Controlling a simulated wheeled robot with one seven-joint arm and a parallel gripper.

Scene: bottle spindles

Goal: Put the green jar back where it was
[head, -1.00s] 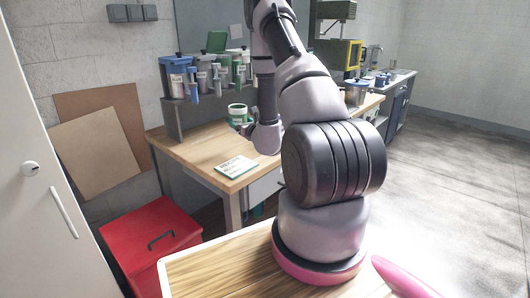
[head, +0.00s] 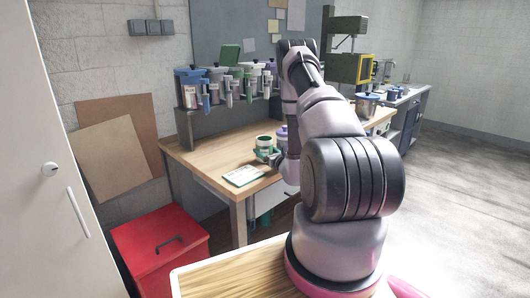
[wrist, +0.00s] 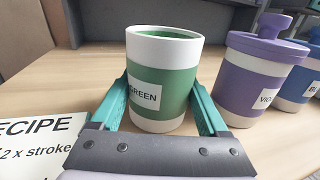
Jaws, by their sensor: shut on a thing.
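The green jar (wrist: 163,85) is white with a wide green band, a label reading GREEN and an open top. It stands upright between the teal fingers of my gripper (wrist: 163,105), which is shut on it. In the head view the jar (head: 264,143) is over the wooden worktable, right of and behind the recipe card (head: 243,176). I cannot tell whether its base touches the tabletop. My gripper (head: 266,154) is partly hidden by my arm there.
A lidded violet jar (wrist: 255,75) and a blue jar (wrist: 304,75) stand right of the green jar. The shelf (head: 186,128) at the back carries several coloured dispensers. The recipe card (wrist: 35,145) lies at front left. The table's left part (head: 205,155) is clear.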

